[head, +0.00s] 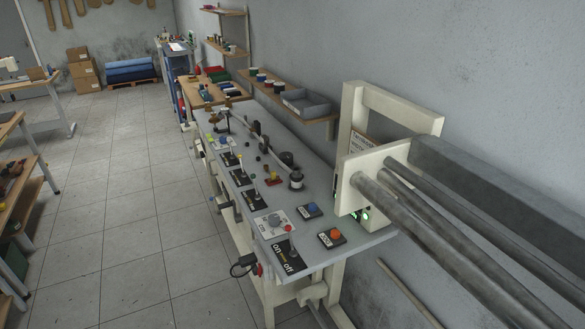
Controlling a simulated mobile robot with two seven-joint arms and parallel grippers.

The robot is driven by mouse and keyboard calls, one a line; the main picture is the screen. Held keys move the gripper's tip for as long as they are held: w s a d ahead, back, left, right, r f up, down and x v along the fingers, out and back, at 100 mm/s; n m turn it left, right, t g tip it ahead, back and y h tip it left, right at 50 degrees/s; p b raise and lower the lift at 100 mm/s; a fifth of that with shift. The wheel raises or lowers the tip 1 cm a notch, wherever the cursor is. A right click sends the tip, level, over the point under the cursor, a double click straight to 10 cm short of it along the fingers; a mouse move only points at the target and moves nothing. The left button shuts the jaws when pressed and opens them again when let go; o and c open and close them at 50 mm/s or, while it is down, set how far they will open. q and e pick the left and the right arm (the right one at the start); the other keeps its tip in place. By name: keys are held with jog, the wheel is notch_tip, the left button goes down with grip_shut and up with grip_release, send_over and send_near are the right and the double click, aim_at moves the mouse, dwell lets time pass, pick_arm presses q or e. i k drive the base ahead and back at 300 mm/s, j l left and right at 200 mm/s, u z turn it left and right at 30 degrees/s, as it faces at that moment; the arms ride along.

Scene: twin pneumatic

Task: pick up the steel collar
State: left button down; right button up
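I cannot clearly make out the steel collar at this size. A small dark and silver cylinder (296,180) stands upright on the grey bench top (322,258), near the back edge. A dark round part (286,158) sits just behind it, beside a long metal bar (250,132). I cannot tell whether either one is the collar. Neither of my grippers shows in the head view.
Control plates line the bench front, including an on/off lever plate (289,257), an orange button (335,235) and a blue button (311,209). A cream frame with thick grey bars (430,220) fills the right. A wooden wall shelf (290,104) hangs behind. The tiled floor (130,210) at left is clear.

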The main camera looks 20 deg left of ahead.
aim_at(296, 174)
jog(key=i+j+z, duration=0.15)
jog(key=j, duration=0.9)
jog(key=i+j+z, duration=0.2)
jog(key=j, duration=0.9)
jog(key=j+z, duration=0.15)
jog(key=j, duration=0.9)
